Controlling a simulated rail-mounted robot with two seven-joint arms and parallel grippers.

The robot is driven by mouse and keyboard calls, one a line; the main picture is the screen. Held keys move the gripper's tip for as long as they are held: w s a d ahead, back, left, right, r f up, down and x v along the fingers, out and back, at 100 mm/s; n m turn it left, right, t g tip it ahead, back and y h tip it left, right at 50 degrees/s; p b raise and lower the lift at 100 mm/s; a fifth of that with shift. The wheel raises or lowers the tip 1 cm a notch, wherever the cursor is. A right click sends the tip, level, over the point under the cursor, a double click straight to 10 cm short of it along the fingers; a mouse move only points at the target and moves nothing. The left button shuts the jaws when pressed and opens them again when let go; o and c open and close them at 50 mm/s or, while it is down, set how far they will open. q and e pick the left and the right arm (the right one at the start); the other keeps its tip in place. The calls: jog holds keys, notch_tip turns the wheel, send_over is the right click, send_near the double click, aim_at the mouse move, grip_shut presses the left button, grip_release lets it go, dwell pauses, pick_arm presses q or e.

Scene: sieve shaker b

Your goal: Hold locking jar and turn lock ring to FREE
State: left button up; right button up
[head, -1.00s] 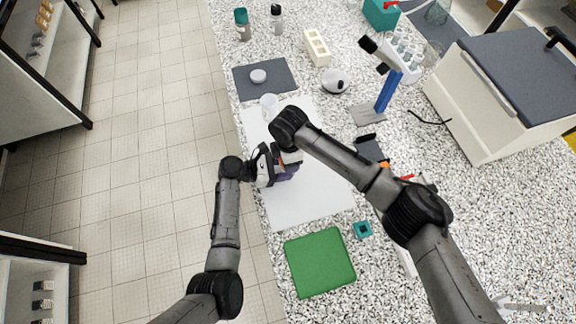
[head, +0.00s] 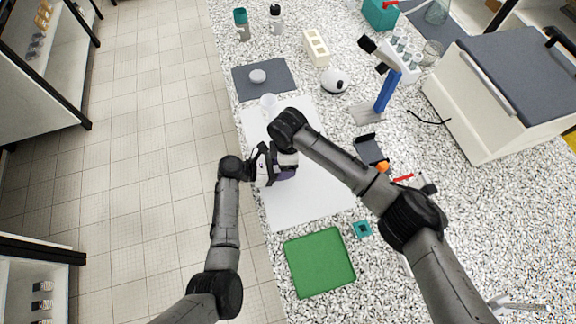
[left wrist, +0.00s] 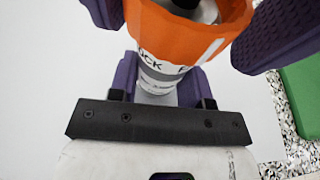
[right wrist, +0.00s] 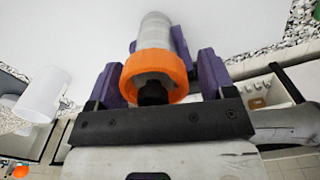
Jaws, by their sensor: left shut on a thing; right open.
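The locking jar (left wrist: 158,82) is a grey-white cylinder with a label; an orange lock ring (left wrist: 190,32) sits around its end. In the head view both grippers meet over the mat, and the arms mostly hide the jar.
A white cup (head: 268,103) stands behind the grippers on the white mat (head: 305,205). A green mat (head: 320,262) and a small teal block (head: 362,229) lie nearer. A black tray (head: 371,150) and a blue-posted stand (head: 386,92) are to the right.

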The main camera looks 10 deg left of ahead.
jog(key=m, duration=0.3)
jog(key=shift+s+a+r, duration=0.1)
jog(key=shift+a, duration=0.2)
jog(key=m, duration=0.4)
jog(key=shift+w+r, duration=0.1)
jog(key=shift+w, duration=0.1)
jog(key=shift+d+m, duration=0.15)
jog(key=shift+m, duration=0.85)
jog(key=c, duration=0.8)
jog(key=n, duration=0.4)
jog(key=shift+s, duration=0.1)
jog(key=n, duration=0.4)
jog(key=shift+s+n, duration=0.1)
jog(key=shift+n, duration=0.2)
jog(key=o, duration=0.8)
